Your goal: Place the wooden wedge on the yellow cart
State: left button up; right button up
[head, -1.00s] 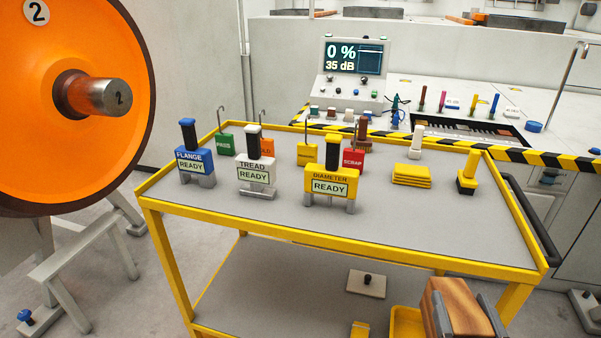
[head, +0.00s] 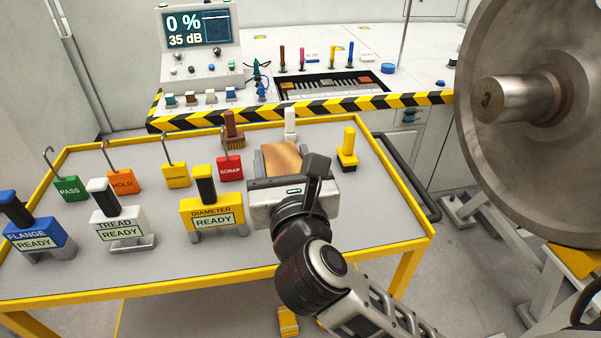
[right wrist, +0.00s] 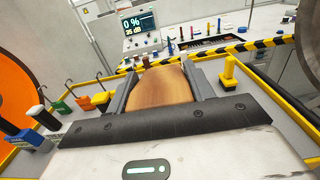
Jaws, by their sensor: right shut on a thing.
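The wooden wedge (head: 281,160) is brown wood and sits between the fingers of my right gripper (head: 284,162), over the right part of the yellow cart's grey top. The wedge also fills the jaws in the right wrist view (right wrist: 163,89). My right gripper is shut on it. The yellow cart (head: 330,258) has a yellow rim and a grey top. The gripper body hides the wedge's near end and underside, so I cannot tell whether it touches the cart top. My left gripper is not in view.
On the cart top stand the flange (head: 38,232), tread (head: 122,228) and diameter (head: 213,212) gauges. Behind them are pass, hold, yellow and scrap (head: 230,168) tags, a brown brush (head: 233,130) and a yellow-handled tool (head: 348,150). A large grey wheel (head: 540,150) stands at right.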

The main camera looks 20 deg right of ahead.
pick_arm(q)
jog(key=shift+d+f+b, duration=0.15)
jog(key=shift+b, duration=0.5)
pick_arm(e)
jog(key=w+d+f, duration=0.1)
jog(key=d+f, duration=0.3)
jog(key=w+d+f, duration=0.2)
jog(key=d+f, duration=0.2)
jog(key=w+d+f, duration=0.1)
jog(key=d+f, duration=0.3)
jog(key=d, duration=0.1)
jog(key=shift+w+f, duration=0.15)
jog(key=shift+f, duration=0.25)
jog(key=shift+f, duration=0.15)
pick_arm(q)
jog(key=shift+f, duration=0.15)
pick_arm(e)
jog(key=o, duration=1.3)
